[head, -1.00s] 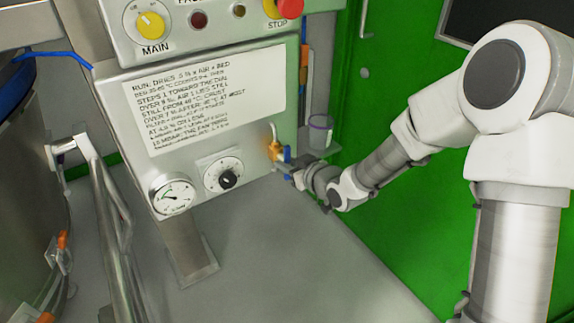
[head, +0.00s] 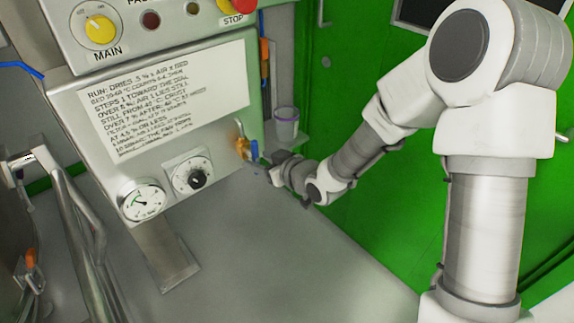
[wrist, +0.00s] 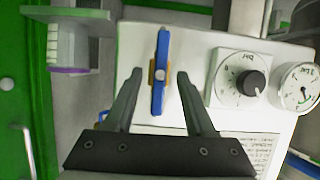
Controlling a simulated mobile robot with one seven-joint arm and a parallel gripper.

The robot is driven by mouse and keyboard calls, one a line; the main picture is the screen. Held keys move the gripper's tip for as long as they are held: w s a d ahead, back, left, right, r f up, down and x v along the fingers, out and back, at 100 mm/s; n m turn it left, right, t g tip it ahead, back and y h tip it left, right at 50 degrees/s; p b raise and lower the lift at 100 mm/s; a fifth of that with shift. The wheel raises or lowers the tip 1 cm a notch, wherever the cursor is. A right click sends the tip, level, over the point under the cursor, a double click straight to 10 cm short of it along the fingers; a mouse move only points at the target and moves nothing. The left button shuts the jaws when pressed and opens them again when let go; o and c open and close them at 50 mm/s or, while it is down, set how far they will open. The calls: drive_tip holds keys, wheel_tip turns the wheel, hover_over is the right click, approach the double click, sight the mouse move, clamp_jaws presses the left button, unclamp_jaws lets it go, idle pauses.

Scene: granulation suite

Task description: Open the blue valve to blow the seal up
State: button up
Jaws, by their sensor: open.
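In the head view the valve's brass body (head: 242,147) and blue handle (head: 254,150) show at the panel's lower right corner. My gripper (head: 268,166) is right beside the handle there, its fingertips small and hard to make out. A pressure gauge (head: 143,202) is on the panel's lower left; it also shows in the wrist view (wrist: 299,87).
A black dial (head: 195,179) is between gauge and valve. The control box above carries a yellow MAIN knob (head: 99,30) and red STOP button (head: 243,5). A cup (head: 286,125) stands on a small shelf behind the valve. A green door (head: 370,220) is at right.

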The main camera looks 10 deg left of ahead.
drive_tip(key=p+v, duration=0.6)
drive_tip(key=v, duration=0.6)
drive_tip(key=shift+d+r, duration=0.15)
drive_tip(key=shift+r, duration=0.25)
drive_tip(key=p+v, duration=0.2)
drive_tip(key=p, duration=0.4)
drive_tip(key=shift+s+f+p, duration=0.15)
drive_tip(key=shift+p, duration=0.15)
drive_tip(key=shift+s+d+f, duration=0.1)
drive_tip(key=shift+f, duration=0.05)
